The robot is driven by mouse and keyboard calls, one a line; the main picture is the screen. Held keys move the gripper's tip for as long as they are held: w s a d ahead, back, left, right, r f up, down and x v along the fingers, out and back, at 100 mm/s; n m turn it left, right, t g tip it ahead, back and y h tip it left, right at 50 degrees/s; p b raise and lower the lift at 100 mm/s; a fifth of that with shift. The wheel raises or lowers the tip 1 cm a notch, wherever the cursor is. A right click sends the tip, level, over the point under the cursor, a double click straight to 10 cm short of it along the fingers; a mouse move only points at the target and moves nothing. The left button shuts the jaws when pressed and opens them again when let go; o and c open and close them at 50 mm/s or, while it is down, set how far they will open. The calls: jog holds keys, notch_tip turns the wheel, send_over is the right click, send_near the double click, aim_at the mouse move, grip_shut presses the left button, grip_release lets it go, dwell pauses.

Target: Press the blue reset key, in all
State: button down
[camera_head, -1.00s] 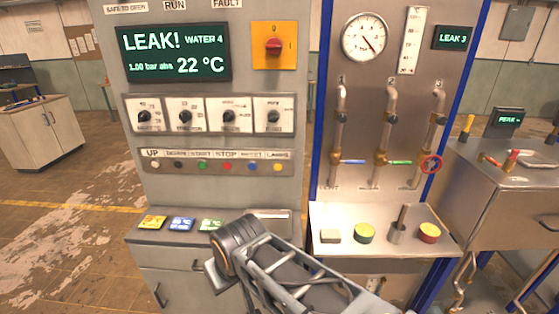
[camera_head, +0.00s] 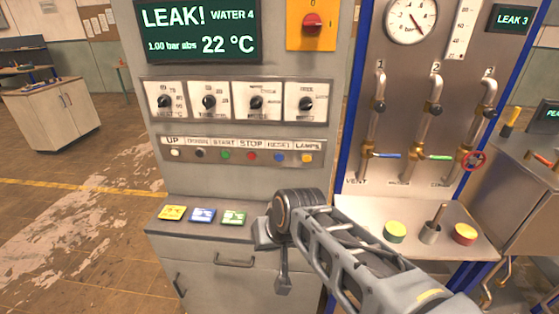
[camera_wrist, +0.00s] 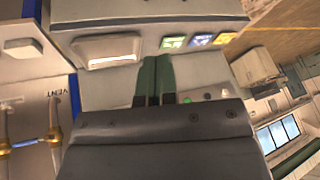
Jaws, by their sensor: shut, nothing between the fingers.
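The blue reset key (camera_head: 279,157) is a small round button in the key row of the grey console, under the RESET label, between the red stop key (camera_head: 252,156) and the yellow lamps key (camera_head: 306,158). It is in plain sight in the head view, with nothing touching it. My gripper (camera_wrist: 157,62) shows in the wrist view as two dark green fingers, shut together and empty, over the grey console front. I cannot make out the fingertips in the head view, where my arm stands below and right of the key. In the wrist view I cannot make out the blue key.
Rotary knobs (camera_head: 256,103) sit above the key row.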

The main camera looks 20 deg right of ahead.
aim_at(279, 158)
jog(key=w+d+m+t+y+b, duration=0.2)
jog(key=w+m+t+y+b, duration=0.15)
jog(key=w+m, duration=0.8)
jog(key=w+d+f+m+t+h+b, duration=0.1)
jog(key=w+d+m+t+h, duration=0.2)
jog(key=w+d+m, duration=0.3)
jog(key=w+d+t, duration=0.1)
jog(key=w+d, duration=0.1)
jog(key=w, duration=0.2)
jog(key=shift+w+d, duration=0.4)
jog(key=shift+w+d+p, duration=0.5)
jog(key=shift+w+d, duration=0.2)
jog(key=shift+w, duration=0.6)
jog(key=shift+w+d+p, duration=0.55)
jog(key=shift+w+d, duration=0.2)
jog(key=shift+w, duration=0.5)
jog(key=shift+w+d+p, duration=0.5)
jog(key=shift+w+d, duration=0.2)
jog(key=shift+w, duration=0.6)
jog(key=shift+w+d+f, duration=0.1)
jog(key=shift+w+d, duration=0.1)
jog(key=shift+w, duration=0.15)
